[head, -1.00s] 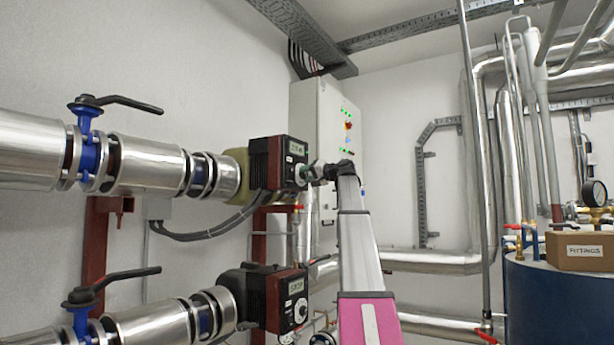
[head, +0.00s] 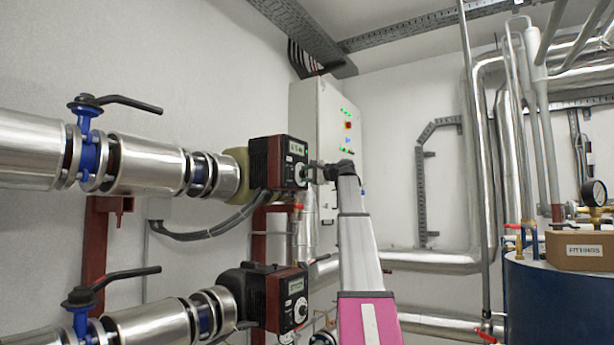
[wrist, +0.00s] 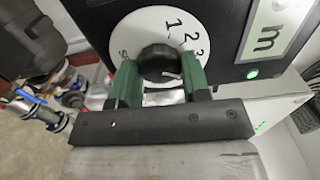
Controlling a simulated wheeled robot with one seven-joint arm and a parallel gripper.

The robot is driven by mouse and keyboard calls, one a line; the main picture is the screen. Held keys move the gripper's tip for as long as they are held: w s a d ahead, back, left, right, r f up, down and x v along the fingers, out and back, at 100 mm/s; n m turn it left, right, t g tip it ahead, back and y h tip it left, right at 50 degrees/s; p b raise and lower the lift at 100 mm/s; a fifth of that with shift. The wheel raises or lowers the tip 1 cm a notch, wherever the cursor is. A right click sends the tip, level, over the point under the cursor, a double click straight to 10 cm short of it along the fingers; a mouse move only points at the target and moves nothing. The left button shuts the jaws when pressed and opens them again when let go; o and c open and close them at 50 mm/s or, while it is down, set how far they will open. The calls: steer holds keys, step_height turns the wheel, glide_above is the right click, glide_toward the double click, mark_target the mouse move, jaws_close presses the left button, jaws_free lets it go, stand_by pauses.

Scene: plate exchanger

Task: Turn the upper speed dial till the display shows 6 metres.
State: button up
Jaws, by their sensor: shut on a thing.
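The upper pump head (head: 268,165) is a dark red and black box with a small display (head: 297,148) and a round white speed dial (head: 299,172) on its face. In the wrist view the black dial knob (wrist: 158,62) sits between the green fingers of my gripper (wrist: 160,78), which is shut on it. The white dial face (wrist: 135,35) shows 1, 2 and 3; a pale mark shows low on the knob. The upper display (wrist: 272,35) shows a large "m" in the wrist view; its number is cut off there and too small to read in the head view.
A lower pump (head: 287,298) with its own display and dial sits below. A grey cabinet (head: 318,120) with lit lamps stands behind my gripper. Cables (head: 210,232) hang left of the upper pump. A blue tank (head: 560,300) bearing a fittings box (head: 580,250) stands at right.

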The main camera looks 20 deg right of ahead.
stand_by(0.3)
steer(key=o, duration=0.9)
steer(key=shift+o, duration=0.2)
steer(key=shift+s+d, duration=0.1)
steer(key=v, duration=1)
steer(key=shift+s+d, duration=0.2)
